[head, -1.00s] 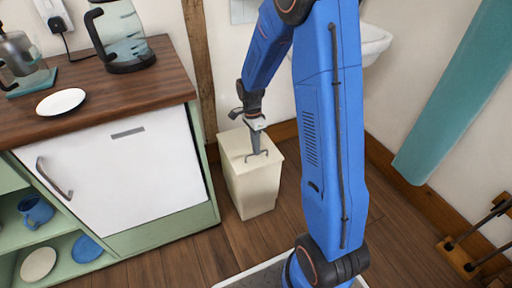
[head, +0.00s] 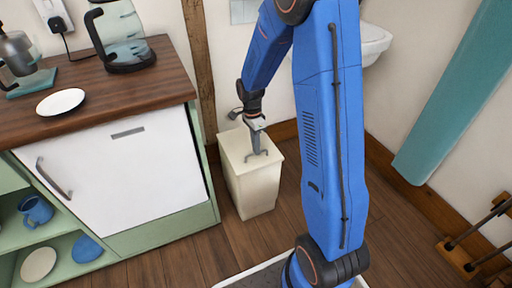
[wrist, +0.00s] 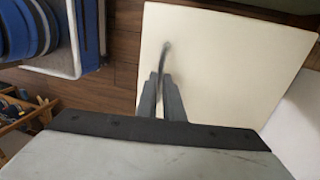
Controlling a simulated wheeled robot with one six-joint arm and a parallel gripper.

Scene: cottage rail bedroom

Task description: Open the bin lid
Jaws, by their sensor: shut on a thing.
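The cream bin (head: 252,188) stands on the floor beside the cabinet. Its flat lid (head: 237,146) lies level on top and looks closed; the lid also fills much of the wrist view (wrist: 225,70). A thin dark handle (head: 264,152) rises from the lid and curves past my fingertips in the wrist view (wrist: 165,50). My gripper (head: 257,147) points down at the lid. In the wrist view, its two fingers (wrist: 163,85) are shut on the handle. Part of the handle is hidden between the fingers.
A white-fronted cabinet (head: 120,170) with a wooden counter (head: 110,85) stands close to the bin's left. The wall and a wooden post (head: 200,60) are behind it. A white basin (head: 375,42) is at the back right. Floor (head: 400,235) is open at right.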

